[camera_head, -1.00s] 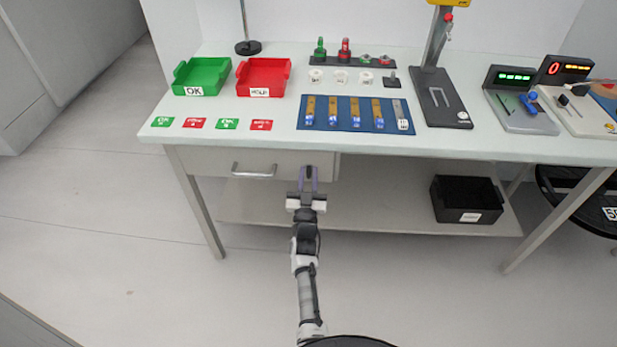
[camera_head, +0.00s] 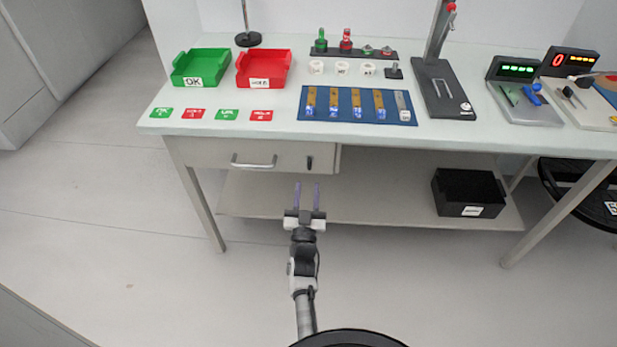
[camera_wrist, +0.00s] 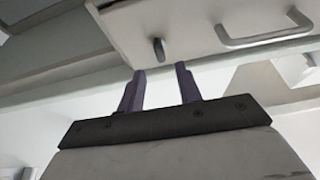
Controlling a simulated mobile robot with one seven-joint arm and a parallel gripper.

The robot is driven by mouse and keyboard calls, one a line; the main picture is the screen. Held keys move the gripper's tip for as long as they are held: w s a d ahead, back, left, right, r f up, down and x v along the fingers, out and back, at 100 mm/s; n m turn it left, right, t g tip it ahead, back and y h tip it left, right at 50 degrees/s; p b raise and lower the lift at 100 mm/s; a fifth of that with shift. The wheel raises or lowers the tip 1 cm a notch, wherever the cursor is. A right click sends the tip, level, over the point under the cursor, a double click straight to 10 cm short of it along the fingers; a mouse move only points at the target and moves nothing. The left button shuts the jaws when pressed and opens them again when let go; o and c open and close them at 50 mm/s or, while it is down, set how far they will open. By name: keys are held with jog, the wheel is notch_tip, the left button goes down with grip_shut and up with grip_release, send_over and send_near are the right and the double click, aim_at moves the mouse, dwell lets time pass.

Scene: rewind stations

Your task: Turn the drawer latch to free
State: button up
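The drawer latch (camera_head: 309,163) is a small dark lever on the right of the grey drawer front (camera_head: 217,155), under the table top. It stands about upright, with a slight tilt in the wrist view (camera_wrist: 159,50). The drawer's metal handle (camera_head: 254,162) is to the left of the latch in the head view; it also shows in the wrist view (camera_wrist: 266,33). The drawer looks closed. My gripper (camera_head: 307,185) is open and empty, below and apart from the latch. Its two purple fingers show in the wrist view (camera_wrist: 158,72), with the latch beyond them.
A lower shelf (camera_head: 370,208) runs under the table, with a black bin (camera_head: 469,192) at its right. On the table (camera_head: 290,128) are a green tray (camera_head: 201,68), a red tray (camera_head: 263,70) and a blue mat (camera_head: 357,104). Floor in front is clear.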

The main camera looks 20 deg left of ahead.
jog(key=b+v, duration=0.1)
jog(key=v, duration=0.5)
jog(key=shift+s, duration=0.25)
